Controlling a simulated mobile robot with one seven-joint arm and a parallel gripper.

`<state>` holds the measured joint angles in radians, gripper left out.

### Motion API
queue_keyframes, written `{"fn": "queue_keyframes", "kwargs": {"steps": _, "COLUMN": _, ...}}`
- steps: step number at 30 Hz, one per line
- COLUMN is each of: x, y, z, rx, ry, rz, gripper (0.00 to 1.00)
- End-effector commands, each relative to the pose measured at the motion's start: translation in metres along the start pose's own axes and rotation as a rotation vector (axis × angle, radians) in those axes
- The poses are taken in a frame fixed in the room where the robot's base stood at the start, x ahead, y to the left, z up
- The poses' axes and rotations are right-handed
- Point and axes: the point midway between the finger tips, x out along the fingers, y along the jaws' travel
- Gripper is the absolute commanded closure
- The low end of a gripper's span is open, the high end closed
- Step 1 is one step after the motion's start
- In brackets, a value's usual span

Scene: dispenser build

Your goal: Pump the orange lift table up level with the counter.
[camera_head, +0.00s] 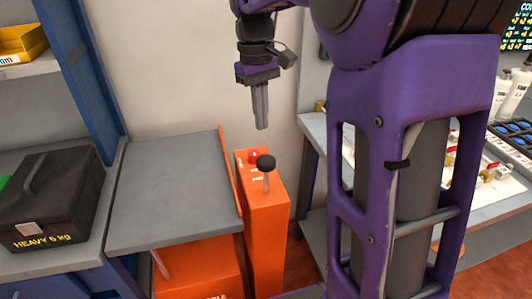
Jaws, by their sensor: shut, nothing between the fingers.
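The orange lift table stands in the middle of the head view, with a flat grey top (165,195) and an orange body (200,272) below it. Beside its right edge is a tall orange column (265,225). A black-knobbed lever (266,163) and a small red button (253,155) are on the column's top. My gripper (261,126) is shut and empty, pointing down above the column, apart from the knob. The grey counter (315,128) is at the right, partly hidden behind my purple arm.
A blue-framed shelf (80,75) stands at the left, with a black case (45,200) marked HEAVY 6 kg and a yellow bin (22,45). White bottles (515,95) and other items sit on the counter at right. The lift table's top is bare.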

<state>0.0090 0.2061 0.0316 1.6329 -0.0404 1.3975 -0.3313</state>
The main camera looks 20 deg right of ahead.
Motion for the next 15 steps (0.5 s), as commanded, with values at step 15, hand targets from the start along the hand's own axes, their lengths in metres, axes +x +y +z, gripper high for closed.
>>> {"fn": "queue_keyframes", "kwargs": {"steps": 15, "x": 0.0080, "y": 0.0000, "z": 0.0009, "rx": 0.000, "ry": 0.000, "rz": 0.000, "gripper": 1.00}}
